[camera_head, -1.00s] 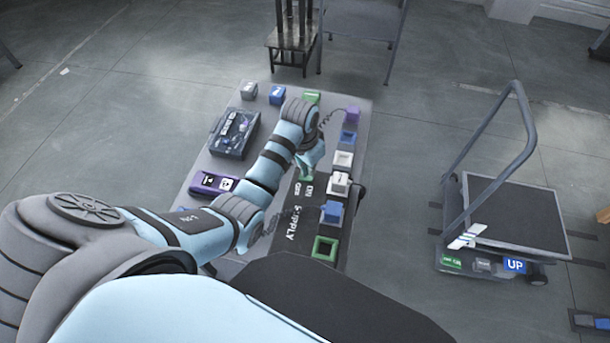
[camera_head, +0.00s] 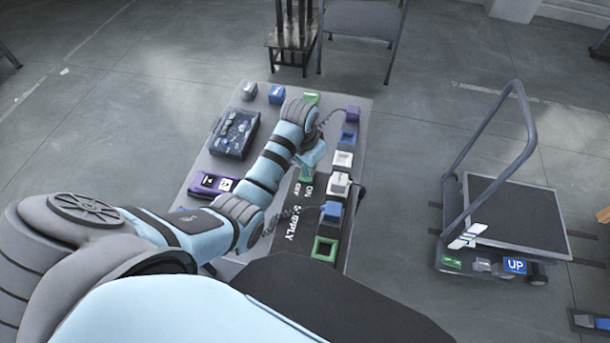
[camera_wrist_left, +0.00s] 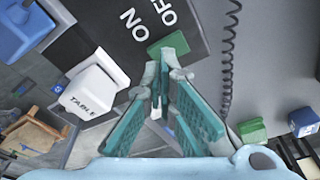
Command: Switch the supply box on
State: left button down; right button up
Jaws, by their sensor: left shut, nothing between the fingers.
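The supply box (camera_head: 290,237) is a dark panel marked SUPPLY, lying on the grey table. Its ON and OFF lettering shows large on the dark panel in the left wrist view (camera_wrist_left: 118,28). A small green switch piece (camera_wrist_left: 172,42) sits beside that lettering; I cannot tell for sure which way it is set. My left gripper (camera_wrist_left: 160,78) has teal fingers drawn together, empty, with the tips close to the green piece. I cannot tell whether they touch it. In the head view my left gripper (camera_head: 312,157) is over the panel's far end. My right gripper is not in view.
A white block marked TABLE (camera_wrist_left: 92,92) and a blue block (camera_wrist_left: 22,30) are beside the panel. A coiled cord (camera_wrist_left: 229,60) runs past the panel's other side. A purple device (camera_head: 212,185) and a dark tray (camera_head: 235,133) lie left. A cart (camera_head: 515,215) stands right.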

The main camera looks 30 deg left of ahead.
aim_at(309, 178)
pick_arm(q)
jog(key=shift+s+f+b, duration=0.1)
jog(key=shift+f+b, duration=0.35)
jog(key=shift+f, duration=0.55)
dwell(0.3)
jog(key=shift+r, duration=0.1)
notch_tip(309, 178, up, 3)
jog(key=p, duration=0.2)
jog(key=shift+p, duration=0.4)
jog(key=shift+r, duration=0.3)
jog(key=shift+r+b, duration=0.35)
jog(key=shift+r, duration=1.3)
